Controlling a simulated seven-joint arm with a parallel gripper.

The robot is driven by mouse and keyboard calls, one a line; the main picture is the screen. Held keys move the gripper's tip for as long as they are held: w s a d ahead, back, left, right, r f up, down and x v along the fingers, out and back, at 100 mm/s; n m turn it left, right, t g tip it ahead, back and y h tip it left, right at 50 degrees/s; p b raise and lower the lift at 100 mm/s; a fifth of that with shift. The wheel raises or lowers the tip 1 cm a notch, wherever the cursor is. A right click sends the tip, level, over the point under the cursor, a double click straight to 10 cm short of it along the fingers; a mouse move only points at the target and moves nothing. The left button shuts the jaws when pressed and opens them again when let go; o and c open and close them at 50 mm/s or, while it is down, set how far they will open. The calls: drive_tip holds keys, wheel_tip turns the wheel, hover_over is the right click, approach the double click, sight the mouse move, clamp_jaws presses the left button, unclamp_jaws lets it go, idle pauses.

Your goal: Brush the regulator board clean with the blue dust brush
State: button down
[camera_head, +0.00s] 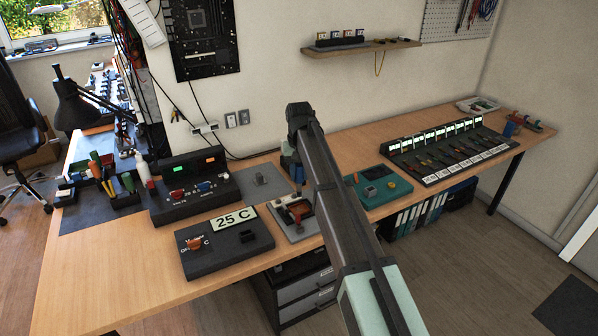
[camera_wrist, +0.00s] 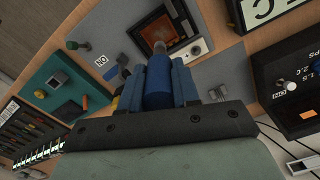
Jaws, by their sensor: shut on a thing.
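My gripper (camera_wrist: 157,83) is shut on the blue dust brush (camera_wrist: 158,82), whose handle lies between the two blue fingers. In the head view my gripper (camera_head: 297,172) is above the grey pad, just behind the board's holder (camera_head: 297,209). My arm hides part of that area. Dust on the board is too small to make out.
A teal board with dark parts (camera_head: 378,187) lies right of the arm. A black box reading 25 C (camera_head: 222,246) and a black unit with lit displays (camera_head: 192,187) stand left. A long rack of tools (camera_head: 450,150) is farther right. The bench's front left is clear.

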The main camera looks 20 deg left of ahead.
sight(300, 190)
drive_tip(key=shift+f, duration=2.85)
drive_tip(key=shift+f, duration=0.4)
drive_tip(key=shift+w+d+r, duration=0.1)
drive_tip(key=shift+w+d, duration=0.25)
drive_tip(key=shift+s+a, duration=0.25)
drive_tip(key=shift+s+a, duration=0.4)
drive_tip(key=shift+w+d, duration=0.15)
idle(0.4)
drive_tip(key=shift+w+d, duration=0.35)
drive_tip(key=shift+w+d, duration=0.15)
drive_tip(key=shift+s+a, duration=0.2)
idle(0.4)
